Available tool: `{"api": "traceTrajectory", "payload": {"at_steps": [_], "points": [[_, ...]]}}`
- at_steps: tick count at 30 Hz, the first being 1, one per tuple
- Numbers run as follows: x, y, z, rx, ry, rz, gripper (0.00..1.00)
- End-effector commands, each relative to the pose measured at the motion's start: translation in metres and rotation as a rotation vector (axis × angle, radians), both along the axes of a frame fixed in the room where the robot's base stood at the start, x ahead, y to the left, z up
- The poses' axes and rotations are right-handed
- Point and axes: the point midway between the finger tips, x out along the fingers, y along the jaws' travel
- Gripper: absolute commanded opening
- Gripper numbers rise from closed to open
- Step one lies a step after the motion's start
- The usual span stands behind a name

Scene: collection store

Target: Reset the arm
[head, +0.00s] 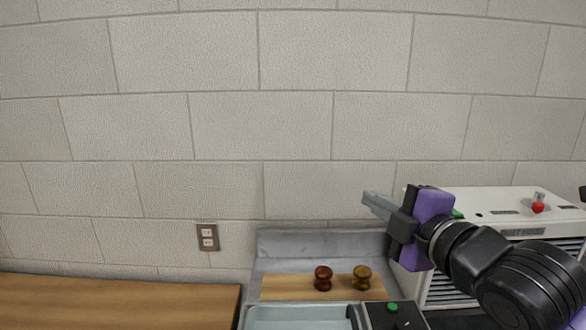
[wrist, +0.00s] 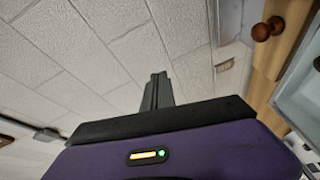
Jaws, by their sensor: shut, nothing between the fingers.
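My gripper (head: 368,198) is at the right of the head view, raised in front of the white machine and pointing left. Its fingers are shut with nothing between them. The shut fingers also show in the wrist view (wrist: 157,90), pointing toward the block wall. My black and purple arm reaches in from the lower right of the head view.
A wooden board (head: 300,288) with a dark red knob (head: 323,277) and a brown knob (head: 362,277) lies below left of my gripper. A pale tray (head: 295,316) is in front. A white machine (head: 510,207) stands right, a wooden counter (head: 115,300) left.

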Motion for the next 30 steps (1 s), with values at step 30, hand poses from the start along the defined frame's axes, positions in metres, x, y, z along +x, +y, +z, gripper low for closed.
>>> {"api": "traceTrajectory", "payload": {"at_steps": [30], "points": [[-0.187, -0.065, -0.118, 1.518, -0.173, -0.213, 0.00]]}}
